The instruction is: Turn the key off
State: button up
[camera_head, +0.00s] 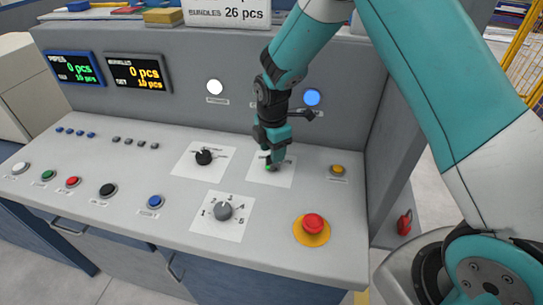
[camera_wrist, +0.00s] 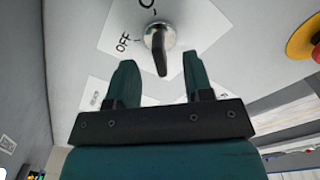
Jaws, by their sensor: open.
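The key switch (camera_wrist: 158,41) is a black handle on a round silver base, on a white label plate (camera_wrist: 112,38). In the wrist view its handle points down between my fingers. "OFF" is printed to its left, and part of another word shows above it. My gripper (camera_wrist: 158,62) is open, with one teal finger on each side of the handle. I see gaps on both sides; contact cannot be told. In the head view my gripper (camera_head: 272,163) is over the right-hand label plate (camera_head: 284,178) and hides most of the switch.
A black rotary knob (camera_head: 204,157) is to the left and a grey numbered dial (camera_head: 224,211) in front. A red emergency button (camera_head: 313,224) and a yellow button (camera_head: 338,169) are to the right. The upright panel with lamps and displays (camera_head: 138,73) rises behind.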

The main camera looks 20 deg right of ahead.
jog(key=shift+f+b, duration=0.9)
jog(key=shift+f, duration=0.75)
jog(key=shift+c, duration=0.5)
grip_shut()
